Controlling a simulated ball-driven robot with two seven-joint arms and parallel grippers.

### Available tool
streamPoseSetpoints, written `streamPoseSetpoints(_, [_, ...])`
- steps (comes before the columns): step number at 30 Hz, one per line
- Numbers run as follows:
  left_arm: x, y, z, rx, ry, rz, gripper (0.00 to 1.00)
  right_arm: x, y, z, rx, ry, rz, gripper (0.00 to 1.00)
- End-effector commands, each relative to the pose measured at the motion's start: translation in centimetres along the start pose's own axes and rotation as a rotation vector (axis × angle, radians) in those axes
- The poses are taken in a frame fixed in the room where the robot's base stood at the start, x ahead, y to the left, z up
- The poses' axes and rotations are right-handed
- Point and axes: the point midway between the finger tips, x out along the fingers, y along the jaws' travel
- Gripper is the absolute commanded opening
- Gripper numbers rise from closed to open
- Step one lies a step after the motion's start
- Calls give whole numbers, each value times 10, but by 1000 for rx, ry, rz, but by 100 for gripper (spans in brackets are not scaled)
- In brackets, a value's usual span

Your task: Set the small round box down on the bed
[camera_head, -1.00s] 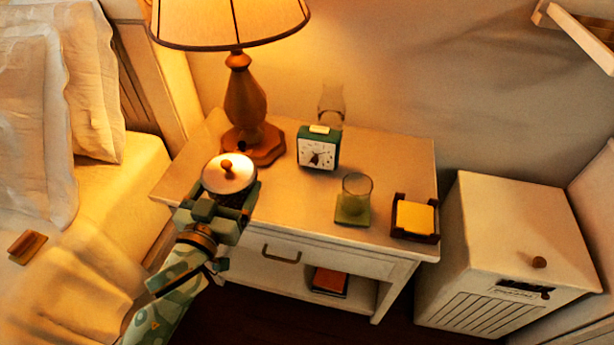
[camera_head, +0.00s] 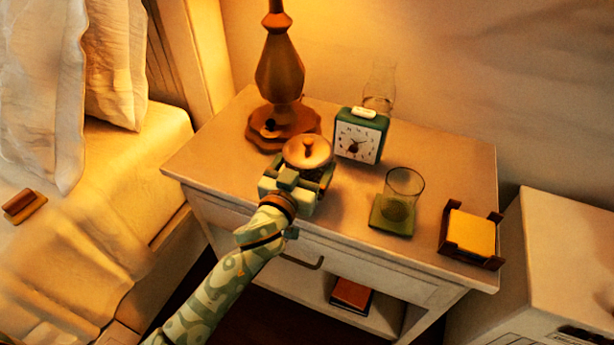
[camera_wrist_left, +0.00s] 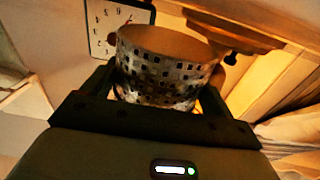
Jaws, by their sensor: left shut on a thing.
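The small round box (camera_head: 308,151) has a pale lid with a brown knob, and it is over the nightstand just in front of the lamp base. My left gripper (camera_head: 300,182) is shut on it. In the left wrist view the box (camera_wrist_left: 165,68) shows a patterned, dark-and-silver side between the fingers. I cannot tell whether its bottom touches the nightstand top. The bed (camera_head: 140,165) is at the left, apart from the box. My right gripper is not in view.
On the nightstand (camera_head: 225,160) stand the lamp (camera_head: 280,75), a green clock (camera_head: 360,135), a glass (camera_head: 404,190) on a green coaster and a yellow notepad (camera_head: 472,232) in a holder. A small brown object (camera_head: 24,206) lies on the bed. A white cabinet (camera_head: 560,260) is at right.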

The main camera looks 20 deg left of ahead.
Motion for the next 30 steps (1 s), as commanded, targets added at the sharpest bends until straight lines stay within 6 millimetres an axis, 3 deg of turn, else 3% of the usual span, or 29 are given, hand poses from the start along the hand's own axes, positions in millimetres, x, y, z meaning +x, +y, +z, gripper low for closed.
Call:
streamPoseSetpoints(1, [0, -1, 22, 1, -13, 0, 63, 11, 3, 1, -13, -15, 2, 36])
streamPoseSetpoints(3, [0, -1, 28, 1, -11, -1, 63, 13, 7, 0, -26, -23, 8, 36])
streamPoseSetpoints(15, [-1, -1, 27, -1, -5, -1, 63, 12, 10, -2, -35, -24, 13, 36])
streamPoseSetpoints(16, [-1, -1, 28, -1, -6, -1, 89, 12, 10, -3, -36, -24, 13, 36])
streamPoseSetpoints(18, [-1, -1, 26, 0, -5, -1, 100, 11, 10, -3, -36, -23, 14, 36])
streamPoseSetpoints(26, [-1, -1, 20, 2, -2, -1, 100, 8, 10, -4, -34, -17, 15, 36])
streamPoseSetpoints(30, [-23, -1, 22, -1, -6, -2, 100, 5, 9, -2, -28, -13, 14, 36])
